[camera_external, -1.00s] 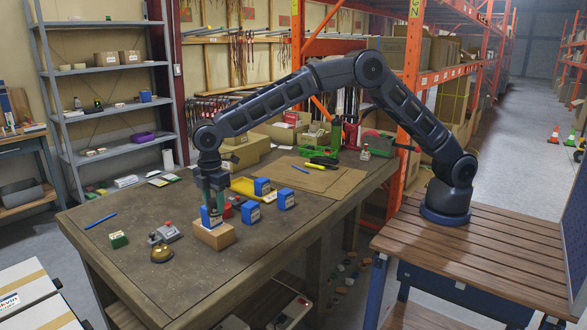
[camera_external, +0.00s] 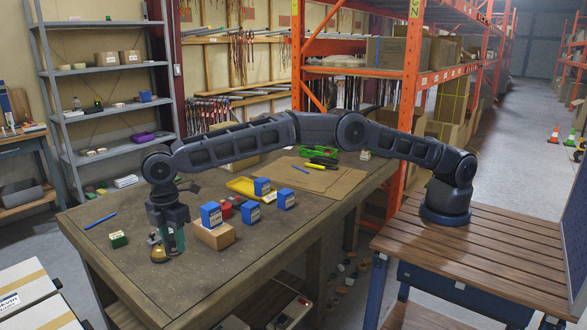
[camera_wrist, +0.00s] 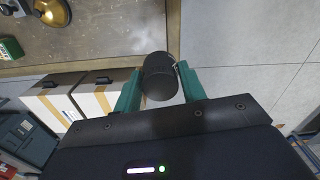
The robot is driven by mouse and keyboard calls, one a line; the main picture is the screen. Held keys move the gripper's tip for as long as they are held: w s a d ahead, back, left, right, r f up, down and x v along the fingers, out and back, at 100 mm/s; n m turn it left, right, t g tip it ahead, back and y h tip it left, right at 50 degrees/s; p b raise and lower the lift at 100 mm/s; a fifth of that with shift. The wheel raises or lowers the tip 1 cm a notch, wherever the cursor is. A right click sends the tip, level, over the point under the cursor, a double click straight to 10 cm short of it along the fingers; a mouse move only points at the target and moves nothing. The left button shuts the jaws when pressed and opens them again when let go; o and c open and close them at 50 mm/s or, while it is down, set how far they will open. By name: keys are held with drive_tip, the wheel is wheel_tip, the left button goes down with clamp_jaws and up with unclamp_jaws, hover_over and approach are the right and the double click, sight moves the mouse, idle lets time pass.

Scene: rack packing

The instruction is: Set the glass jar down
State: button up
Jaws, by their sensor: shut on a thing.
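My gripper (camera_external: 173,242) hangs low over the front-left part of the workbench, close beside the brass bell (camera_external: 158,252). In the wrist view, its two teal fingers (camera_wrist: 160,85) are shut on a dark, smooth cylinder, the glass jar (camera_wrist: 158,72); no clear glass shows on it. In the wrist view the jar overlaps the bench edge and the floor beyond. In the external view the jar cannot be made out between the fingers, so whether it touches the bench top cannot be told.
The workbench (camera_external: 130,277) has bare room toward its front. A wooden block (camera_external: 213,235) with a blue box (camera_external: 211,214) on it stands right of my gripper, near more blue boxes (camera_external: 251,212). A green box (camera_external: 118,239) lies to the left. The brass bell is very near.

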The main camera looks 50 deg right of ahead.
wheel_tip(320, 180, down, 18)
drive_tip(key=shift+f, duration=0.25)
idle(0.4)
drive_tip(key=shift+f, duration=0.15)
drive_tip(key=o, duration=1)
drive_tip(key=shift+o, duration=0.2)
wheel_tip(320, 180, up, 12)
